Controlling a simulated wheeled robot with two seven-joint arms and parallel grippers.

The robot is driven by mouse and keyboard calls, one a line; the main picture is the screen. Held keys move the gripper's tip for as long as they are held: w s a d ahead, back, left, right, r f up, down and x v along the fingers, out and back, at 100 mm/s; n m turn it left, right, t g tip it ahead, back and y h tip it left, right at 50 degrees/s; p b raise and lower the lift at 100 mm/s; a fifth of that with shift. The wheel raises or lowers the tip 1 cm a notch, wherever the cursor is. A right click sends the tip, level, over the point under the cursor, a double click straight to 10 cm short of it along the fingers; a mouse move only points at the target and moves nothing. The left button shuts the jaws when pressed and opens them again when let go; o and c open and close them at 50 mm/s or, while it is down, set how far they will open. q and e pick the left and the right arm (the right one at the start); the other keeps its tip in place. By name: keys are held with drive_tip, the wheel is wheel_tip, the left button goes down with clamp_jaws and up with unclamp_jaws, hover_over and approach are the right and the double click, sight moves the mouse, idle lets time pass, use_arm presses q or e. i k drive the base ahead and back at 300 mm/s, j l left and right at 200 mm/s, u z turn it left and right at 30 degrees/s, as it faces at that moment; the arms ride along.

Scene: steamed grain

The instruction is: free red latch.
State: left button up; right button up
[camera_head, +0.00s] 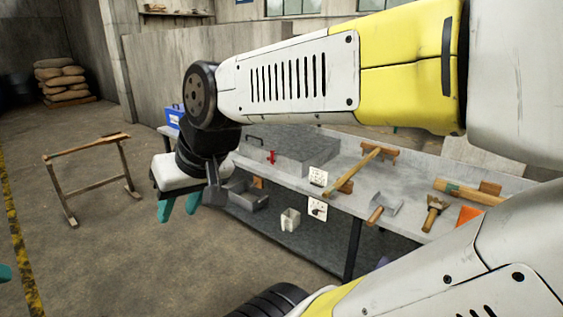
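The red latch (271,157) is a small upright red piece on the front of a grey metal box (310,150) on the workbench. My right arm crosses the upper picture and hides part of the area behind it. My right gripper (179,207), with teal fingers, hangs left of the bench and the box, clear of the latch. Its fingers are apart with nothing between them. A teal sliver at the left edge, seemingly my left gripper (4,273), shows too little to tell its state.
The grey bench (335,200) holds a mallet (352,170), a brush (433,213) and other tools to the right. A blue box (174,115) stands behind my gripper. A wooden sawhorse (90,170) stands left; open floor lies in front.

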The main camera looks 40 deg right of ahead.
sight(271, 157)
drive_tip(key=z, duration=1.3)
drive_tip(key=i+l+u, duration=0.1)
drive_tip(key=i+u, duration=0.2)
drive_tip(key=i, duration=0.25)
drive_tip(key=i+l+u, duration=0.35)
drive_tip(key=i, duration=0.25)
drive_tip(key=i+l+u, duration=0.3)
drive_tip(key=i, duration=0.2)
